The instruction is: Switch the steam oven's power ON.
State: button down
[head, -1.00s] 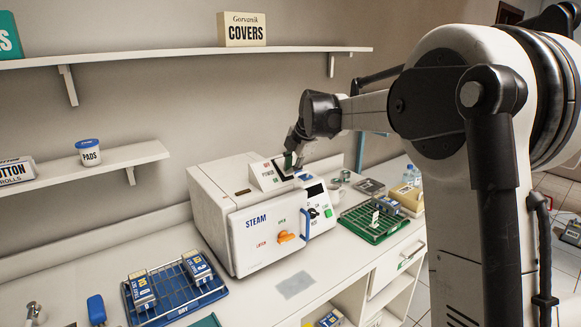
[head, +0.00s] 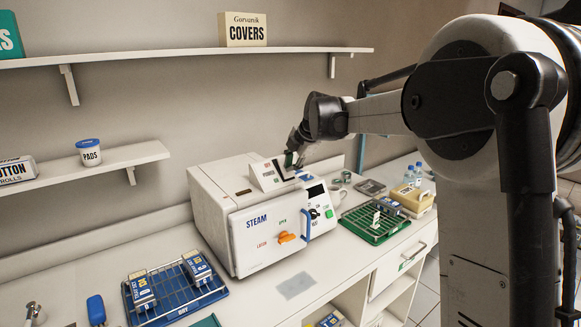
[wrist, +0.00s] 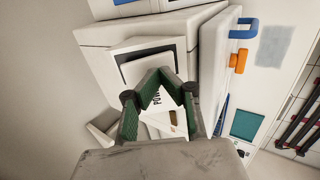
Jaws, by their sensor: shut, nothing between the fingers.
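The white steam oven (head: 222,222) stands on the counter, its front marked STEAM. A sloped control box (head: 268,176) with power markings sits on its top. A dark switch area on that box is partly hidden behind my gripper (head: 291,162), so its position cannot be told. My gripper is shut and empty, with green finger pads, right at the box; contact cannot be told. In the wrist view my gripper (wrist: 160,72) has its fingertips together over the dark-framed panel (wrist: 148,55), and part of the power lettering shows between the fingers. The oven door's blue handle (head: 306,225) and orange latch (head: 287,238) are at the front.
A second white device with a green button (head: 329,213) stands right of the oven. A green rack (head: 372,232) lies further right, and a blue rack (head: 168,300) with packs lies at front left. A shelf (head: 180,53) runs above. The counter before the oven holds a grey patch (head: 296,285).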

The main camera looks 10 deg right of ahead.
jog(key=shift+r, duration=0.1)
jog(key=s+d+r, duration=0.4)
jog(key=s+r, duration=0.4)
jog(key=s, duration=0.2)
jog(key=shift+d+r, duration=0.2)
jog(key=shift+r, duration=0.05)
dwell(0.3)
jog(key=s+a+f+m+h+b, duration=0.15)
jog(key=s+f+m, duration=0.35)
jog(key=s, duration=0.6)
jog(key=s+a+f+m+b, duration=0.2)
jog(key=s+m, duration=0.5)
jog(key=s, duration=0.3)
jog(key=s+f+m+t+h+b, duration=0.1)
jog(key=s+f+m, duration=0.9)
jog(key=s+f, duration=0.3)
jog(key=s, duration=0.2)
jog(key=shift+s+f+m+b, duration=0.25)
jog(key=shift+s+m+b, duration=0.05)
jog(key=shift+m+b, duration=0.1)
